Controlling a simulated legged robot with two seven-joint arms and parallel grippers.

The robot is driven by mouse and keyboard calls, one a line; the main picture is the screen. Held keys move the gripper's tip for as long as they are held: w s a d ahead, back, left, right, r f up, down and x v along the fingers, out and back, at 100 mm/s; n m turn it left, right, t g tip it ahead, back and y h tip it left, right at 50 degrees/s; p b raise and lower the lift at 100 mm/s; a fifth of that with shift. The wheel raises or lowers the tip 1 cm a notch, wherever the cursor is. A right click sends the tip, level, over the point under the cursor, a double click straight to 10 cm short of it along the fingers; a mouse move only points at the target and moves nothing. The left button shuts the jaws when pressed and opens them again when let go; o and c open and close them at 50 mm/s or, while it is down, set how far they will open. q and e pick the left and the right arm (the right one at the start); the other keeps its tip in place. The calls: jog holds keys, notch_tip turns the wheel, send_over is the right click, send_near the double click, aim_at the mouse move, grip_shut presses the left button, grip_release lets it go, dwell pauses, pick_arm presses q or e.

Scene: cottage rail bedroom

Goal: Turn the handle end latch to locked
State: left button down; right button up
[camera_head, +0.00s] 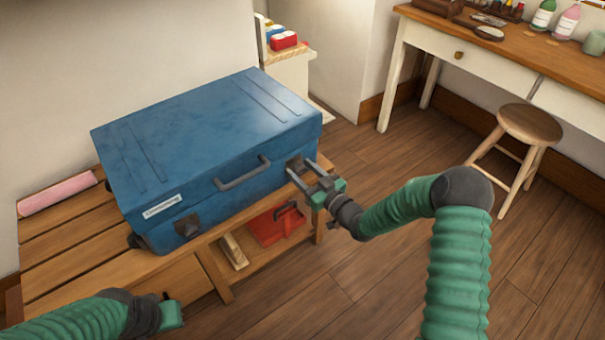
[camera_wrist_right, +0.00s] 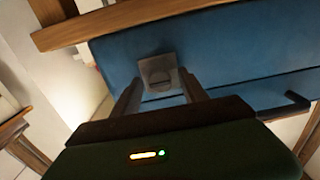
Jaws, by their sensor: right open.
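A blue suitcase (camera_head: 200,150) lies flat on a slatted wooden bench, with a grey handle (camera_head: 243,174) on its front side. One dark latch (camera_head: 187,226) is at the front left. The other latch (camera_head: 294,165) is at the right end, partly hidden by my right gripper (camera_head: 301,174).
The wooden bench (camera_head: 60,262) has a lower shelf holding a red object (camera_head: 272,228). A pink roll (camera_head: 57,193) lies at its left end. A stool (camera_head: 529,124) and a desk (camera_head: 470,40) stand at the right. The floor between is clear.

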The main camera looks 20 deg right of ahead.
jog(key=shift+c, duration=0.3)
grip_shut()
